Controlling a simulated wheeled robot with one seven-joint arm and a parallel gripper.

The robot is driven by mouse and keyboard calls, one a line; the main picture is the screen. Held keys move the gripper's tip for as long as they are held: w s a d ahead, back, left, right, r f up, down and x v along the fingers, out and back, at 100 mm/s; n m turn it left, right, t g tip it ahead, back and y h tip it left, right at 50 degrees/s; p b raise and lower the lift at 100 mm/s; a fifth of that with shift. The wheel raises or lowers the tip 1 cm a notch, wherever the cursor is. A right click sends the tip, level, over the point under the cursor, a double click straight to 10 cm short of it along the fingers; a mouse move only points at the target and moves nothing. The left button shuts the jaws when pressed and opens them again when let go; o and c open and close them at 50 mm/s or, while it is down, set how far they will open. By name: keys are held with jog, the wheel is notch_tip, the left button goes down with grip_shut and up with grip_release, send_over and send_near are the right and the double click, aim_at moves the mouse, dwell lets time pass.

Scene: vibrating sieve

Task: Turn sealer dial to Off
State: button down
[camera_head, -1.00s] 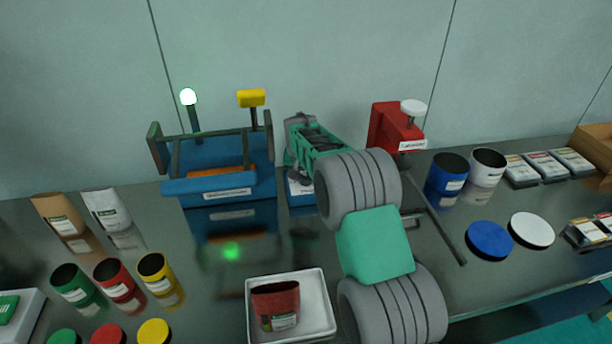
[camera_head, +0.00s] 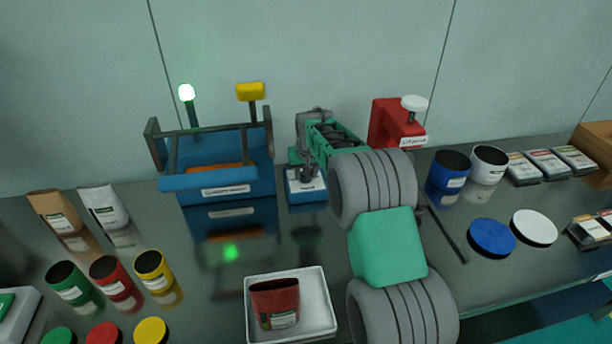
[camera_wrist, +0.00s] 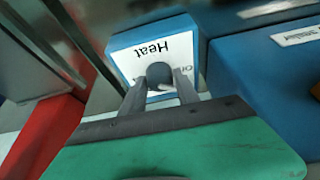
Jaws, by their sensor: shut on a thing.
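The sealer control box (camera_head: 305,193) is small and blue with a white face, just right of the blue sieve machine. In the wrist view the box's white face (camera_wrist: 143,49) reads "Heat", with a second label partly hidden at the right. The round dark dial knob (camera_wrist: 159,72) sits on this face. My gripper (camera_wrist: 160,87) is shut on the dial, one finger on each side of it. In the head view my gripper (camera_head: 307,175) is at the box, and the dial is too small to make out there. Its pointing direction cannot be told.
The blue sieve machine (camera_head: 216,183) with a lit green lamp (camera_head: 187,93) stands close at the left. A red device (camera_head: 392,122) stands at the right. A white tray (camera_head: 325,305) with a red pouch (camera_head: 275,303) lies in front. Several cups and lids surround these.

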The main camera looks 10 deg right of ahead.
jog(key=n+y, duration=0.2)
jog(key=n, duration=0.2)
jog(key=shift+d+n+b, duration=0.15)
jog(key=shift+n+b, duration=0.15)
jog(key=shift+n, duration=0.1)
dwell(0.4)
jog(key=c, duration=0.9)
grip_release()
jog(key=b+v, duration=0.1)
jog(key=v, duration=0.7)
jog(key=shift+w, duration=0.15)
